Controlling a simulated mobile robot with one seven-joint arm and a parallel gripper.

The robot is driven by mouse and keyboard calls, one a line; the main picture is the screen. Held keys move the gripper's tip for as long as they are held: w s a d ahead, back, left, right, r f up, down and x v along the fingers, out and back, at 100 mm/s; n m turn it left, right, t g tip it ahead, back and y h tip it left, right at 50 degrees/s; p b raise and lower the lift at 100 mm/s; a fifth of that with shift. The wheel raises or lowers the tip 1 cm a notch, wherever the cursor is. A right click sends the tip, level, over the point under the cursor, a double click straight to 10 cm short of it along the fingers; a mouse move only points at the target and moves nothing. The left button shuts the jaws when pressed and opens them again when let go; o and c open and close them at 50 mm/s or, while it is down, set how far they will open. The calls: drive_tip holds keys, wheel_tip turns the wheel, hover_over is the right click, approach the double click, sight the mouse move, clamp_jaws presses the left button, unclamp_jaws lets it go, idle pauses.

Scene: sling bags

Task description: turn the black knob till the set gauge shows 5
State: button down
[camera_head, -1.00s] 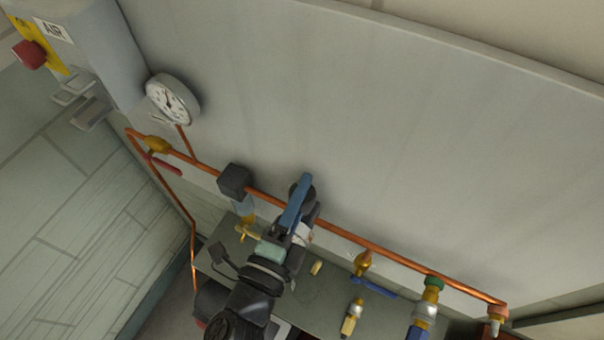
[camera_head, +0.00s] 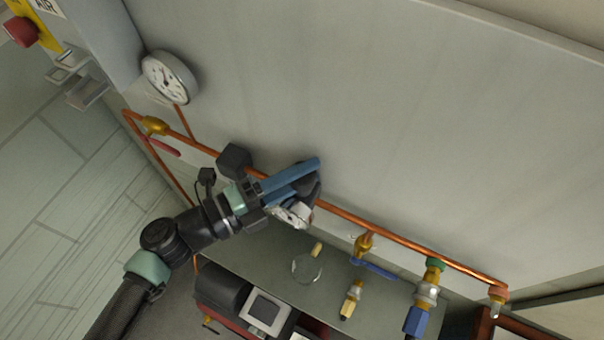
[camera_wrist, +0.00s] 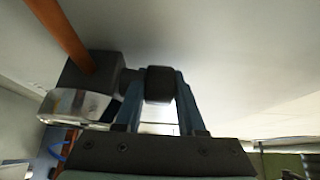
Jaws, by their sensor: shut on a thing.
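My gripper (camera_head: 309,168) has blue fingers and reaches the black regulator (camera_head: 311,187) on the copper pipe. In the wrist view the fingers close around the black knob (camera_wrist: 159,84), which joins the black regulator body (camera_wrist: 92,72) by a short neck. In the head view the fingers mostly hide the knob. A pale round gauge (camera_head: 291,214) sits just below the fingers at the regulator, partly covered by them. A silvery round part (camera_wrist: 75,105) shows under the regulator body in the wrist view. I cannot read the set gauge.
A larger white wall gauge (camera_head: 167,77) is at upper left. The copper pipe (camera_head: 400,238) runs along the panel, with a black block (camera_head: 235,160) close to my wrist. Brass fittings (camera_head: 363,246) and a blue-ended coupling (camera_head: 415,318) are at right. The upper panel is clear.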

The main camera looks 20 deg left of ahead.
drive_tip(key=shift+d, duration=0.1)
idle(0.3)
drive_tip(key=c, duration=0.8)
unclamp_jaws()
